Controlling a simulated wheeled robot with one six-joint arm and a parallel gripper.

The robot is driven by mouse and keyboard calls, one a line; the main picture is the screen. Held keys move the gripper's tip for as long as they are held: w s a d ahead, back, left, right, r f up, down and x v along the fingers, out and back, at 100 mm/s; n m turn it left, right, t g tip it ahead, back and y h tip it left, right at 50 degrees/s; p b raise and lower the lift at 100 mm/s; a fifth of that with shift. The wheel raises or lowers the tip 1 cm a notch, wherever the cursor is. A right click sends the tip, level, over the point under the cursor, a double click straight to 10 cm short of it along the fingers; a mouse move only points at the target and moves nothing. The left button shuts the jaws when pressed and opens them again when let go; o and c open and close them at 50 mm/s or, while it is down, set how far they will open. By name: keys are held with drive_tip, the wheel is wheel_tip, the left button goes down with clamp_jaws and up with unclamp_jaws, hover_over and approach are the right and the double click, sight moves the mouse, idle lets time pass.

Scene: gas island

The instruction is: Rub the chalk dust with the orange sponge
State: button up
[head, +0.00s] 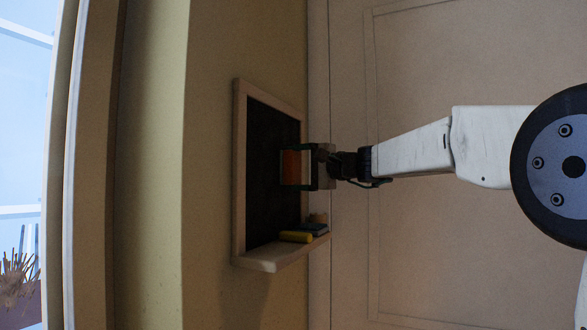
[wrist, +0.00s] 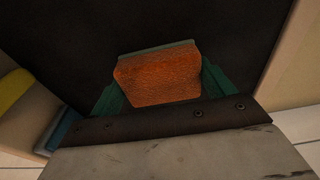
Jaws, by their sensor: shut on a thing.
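My gripper (head: 293,167) reaches in from the right and is in front of the dark chalkboard (head: 262,150). It is shut on an orange sponge (head: 291,168). In the wrist view the sponge (wrist: 158,78) sits between the two green fingers, with a thin grey-green strip along its far edge. The board (wrist: 110,25) fills the background behind it. I cannot tell whether the sponge touches the board. No chalk dust can be made out on the dark surface in either view.
The chalkboard has a light wooden frame and a ledge (head: 270,257) at its bottom. A yellow cylinder (head: 296,237) and a bluish item (head: 315,229) lie on the ledge, with a small brownish thing behind. A window and a plant (head: 17,275) are at the far left.

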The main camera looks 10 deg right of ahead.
sight(301, 168)
drive_tip(key=shift+w+d, duration=0.5)
drive_tip(key=shift+w, duration=0.25)
drive_tip(key=shift+w+d, duration=0.5)
drive_tip(key=shift+w, duration=0.25)
drive_tip(key=shift+a, duration=0.1)
drive_tip(key=shift+s+a, duration=0.8)
drive_tip(key=shift+s, duration=0.2)
drive_tip(key=shift+s+a, duration=0.75)
drive_tip(key=shift+s, duration=0.25)
drive_tip(key=shift+c, duration=0.3)
drive_tip(key=shift+s+a, duration=0.55)
drive_tip(key=shift+s, duration=0.4)
drive_tip(key=shift+s+a, duration=0.5)
drive_tip(key=shift+s, duration=0.4)
drive_tip(key=shift+s+a, duration=0.55)
drive_tip(key=shift+s, duration=0.4)
drive_tip(key=shift+s+a, duration=0.55)
drive_tip(key=shift+s, duration=0.2)
drive_tip(key=shift+s+a, duration=0.55)
drive_tip(key=shift+s, duration=0.2)
drive_tip(key=shift+d, duration=0.15)
drive_tip(key=shift+w+v, duration=0.2)
drive_tip(key=shift+v, duration=2.65)
drive_tip(key=shift+d, duration=0.25)
